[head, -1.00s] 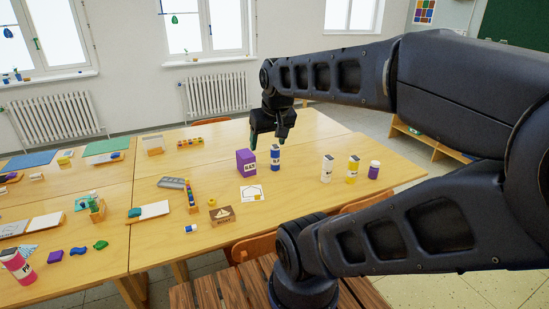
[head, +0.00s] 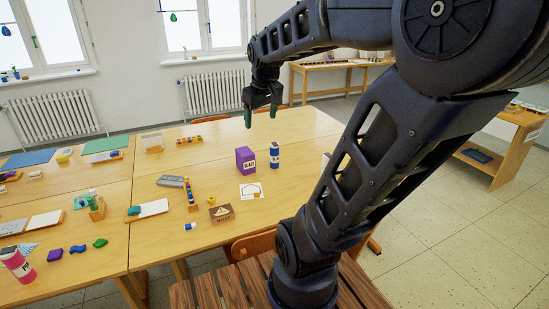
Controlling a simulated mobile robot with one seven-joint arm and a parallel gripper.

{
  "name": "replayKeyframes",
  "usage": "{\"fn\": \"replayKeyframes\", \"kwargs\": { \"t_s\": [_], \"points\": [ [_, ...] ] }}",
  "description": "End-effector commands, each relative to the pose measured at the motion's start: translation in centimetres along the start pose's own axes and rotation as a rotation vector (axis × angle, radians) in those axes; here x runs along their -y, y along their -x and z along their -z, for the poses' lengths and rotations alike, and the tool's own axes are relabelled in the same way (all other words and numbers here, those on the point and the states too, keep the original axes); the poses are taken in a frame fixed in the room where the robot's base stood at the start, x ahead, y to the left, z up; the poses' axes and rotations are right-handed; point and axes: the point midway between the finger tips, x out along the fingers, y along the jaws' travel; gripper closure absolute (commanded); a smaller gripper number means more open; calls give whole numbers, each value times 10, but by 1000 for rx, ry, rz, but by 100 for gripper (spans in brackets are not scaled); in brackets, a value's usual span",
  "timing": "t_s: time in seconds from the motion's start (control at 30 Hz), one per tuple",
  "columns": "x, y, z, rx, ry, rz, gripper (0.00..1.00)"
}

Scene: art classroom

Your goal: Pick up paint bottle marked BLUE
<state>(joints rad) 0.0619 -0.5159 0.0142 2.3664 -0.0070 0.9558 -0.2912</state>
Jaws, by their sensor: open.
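The blue paint bottle (head: 274,155) stands upright on the wooden table, with a white label whose text is too small to read. My gripper (head: 260,117) is open and empty, its fingers pointing down. In the picture it sits above and slightly left of the bottle, apart from it; it appears to be over the far part of the table. A purple box (head: 245,160) with a white label stands close to the left of the bottle.
A white card with a house outline (head: 251,192) and a small brown box (head: 221,213) lie nearer. My arm hides most of the table's right side, with a white bottle (head: 326,160) partly showing.

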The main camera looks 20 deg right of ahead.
Motion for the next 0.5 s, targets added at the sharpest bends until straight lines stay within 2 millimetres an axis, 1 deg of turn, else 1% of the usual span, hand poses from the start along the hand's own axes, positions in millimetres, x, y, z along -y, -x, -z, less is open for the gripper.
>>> {"fn": "replayKeyframes", "kwargs": {
  "t_s": [0.03, 0.1, 0.27, 0.5],
  "points": [
    [-7, -4, 13, 13, 28, 0, 25],
    [-16, -8, 30, 26, 76, 1, 25],
    [-37, -23, 67, 56, 184, 6, 25],
    [-72, -54, 120, 98, 345, 22, 25]
  ]
}}
